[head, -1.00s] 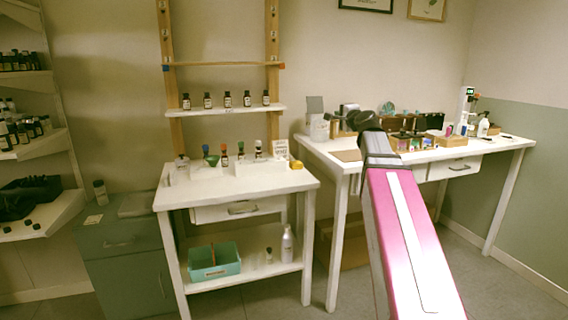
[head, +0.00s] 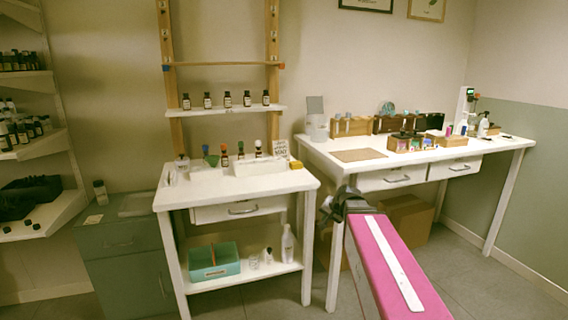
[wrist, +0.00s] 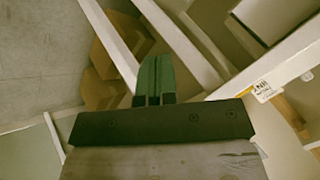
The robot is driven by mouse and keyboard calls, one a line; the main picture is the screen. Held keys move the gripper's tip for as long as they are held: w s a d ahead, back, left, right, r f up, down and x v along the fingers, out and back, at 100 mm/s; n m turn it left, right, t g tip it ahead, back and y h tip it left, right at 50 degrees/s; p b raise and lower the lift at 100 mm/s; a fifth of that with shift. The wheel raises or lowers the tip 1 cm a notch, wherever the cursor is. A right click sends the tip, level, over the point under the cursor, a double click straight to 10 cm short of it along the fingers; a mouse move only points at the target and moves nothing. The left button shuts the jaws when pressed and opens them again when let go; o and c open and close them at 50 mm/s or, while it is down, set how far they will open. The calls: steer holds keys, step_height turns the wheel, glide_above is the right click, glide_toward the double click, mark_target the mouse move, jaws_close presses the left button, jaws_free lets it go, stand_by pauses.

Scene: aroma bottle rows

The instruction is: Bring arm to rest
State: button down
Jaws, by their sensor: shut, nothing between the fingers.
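My gripper shows in the wrist view (wrist: 155,66), with its two green fingers side by side and shut, with nothing between them. It hangs free near white table legs and rails and above cardboard boxes. In the head view my pink arm reaches up from the bottom right. Its dark end is in front of the gap between the two white tables, below the right tabletop. The fingers cannot be made out there.
The left white table (head: 225,188) carries dropper bottles and a white rack. A teal crate (head: 214,272) and a white bottle (head: 287,243) stand on its lower shelf. The right white table (head: 410,157) holds wooden boxes. A cardboard box (head: 405,222) sits under it.

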steer(key=s+d+f+n+g+h, duration=0.2)
steer(key=s+f+n+g+h, duration=0.2)
steer(key=s+f, duration=1.2)
steer(key=g, duration=0.2)
steer(key=shift+d+f+n+g, duration=0.2)
steer(key=shift+f+n+g, duration=0.05)
steer(key=shift+n+g, duration=0.05)
